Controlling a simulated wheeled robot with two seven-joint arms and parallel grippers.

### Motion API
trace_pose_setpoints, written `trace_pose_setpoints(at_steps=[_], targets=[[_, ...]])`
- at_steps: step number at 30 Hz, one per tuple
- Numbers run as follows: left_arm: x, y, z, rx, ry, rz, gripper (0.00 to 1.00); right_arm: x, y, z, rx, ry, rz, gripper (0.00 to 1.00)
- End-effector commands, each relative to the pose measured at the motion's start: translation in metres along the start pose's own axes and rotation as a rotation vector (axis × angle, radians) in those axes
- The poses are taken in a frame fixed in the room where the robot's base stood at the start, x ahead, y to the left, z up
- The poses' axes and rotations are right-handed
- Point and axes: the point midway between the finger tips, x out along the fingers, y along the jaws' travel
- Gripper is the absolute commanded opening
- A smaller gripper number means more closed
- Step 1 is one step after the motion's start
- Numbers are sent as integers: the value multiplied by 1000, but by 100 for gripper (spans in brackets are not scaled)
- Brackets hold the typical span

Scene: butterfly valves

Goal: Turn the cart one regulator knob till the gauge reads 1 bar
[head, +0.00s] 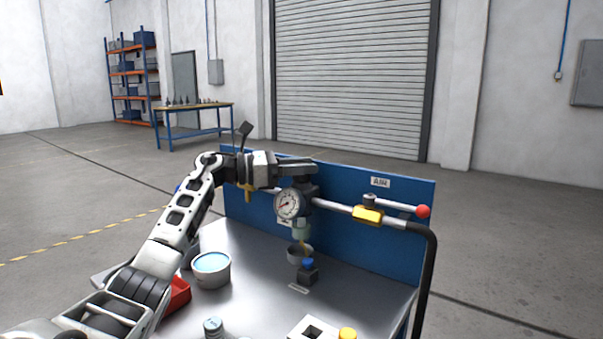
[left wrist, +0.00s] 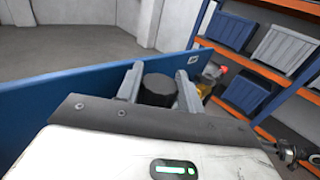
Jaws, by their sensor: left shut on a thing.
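The regulator stands on the pipe along the cart's blue back panel. Its round white gauge (head: 290,204) faces me in the head view; the dial is too small to read exactly. The black regulator knob (left wrist: 159,90) shows in the left wrist view between the two fingers. My left gripper (head: 303,171) comes in from the left above the gauge and is shut on the knob; the fingers also show in the left wrist view (left wrist: 158,84). The knob is mostly hidden by the gripper in the head view. My right gripper is not in view.
A yellow valve body (head: 369,215) with a red-tipped lever (head: 423,211) sits right of the regulator. The cart top (head: 250,268) holds a can with blue contents (head: 211,270), a red bin (head: 178,295) and a blue-topped black block (head: 308,272). A black hose (head: 428,275) bends down at right.

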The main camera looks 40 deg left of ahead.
Motion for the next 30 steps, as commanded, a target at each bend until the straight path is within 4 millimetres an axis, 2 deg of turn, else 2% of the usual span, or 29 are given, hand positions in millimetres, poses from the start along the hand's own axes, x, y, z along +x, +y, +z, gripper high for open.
trace_pose_setpoints(at_steps=[18,19,21,30], targets=[[0,0,0,-1,3,-42,14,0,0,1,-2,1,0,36],[0,0,0,-1,3,-42,45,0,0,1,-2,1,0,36],[0,0,0,-1,3,-42,59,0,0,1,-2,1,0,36],[0,1,0,-1,0,-39,59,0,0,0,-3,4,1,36]])
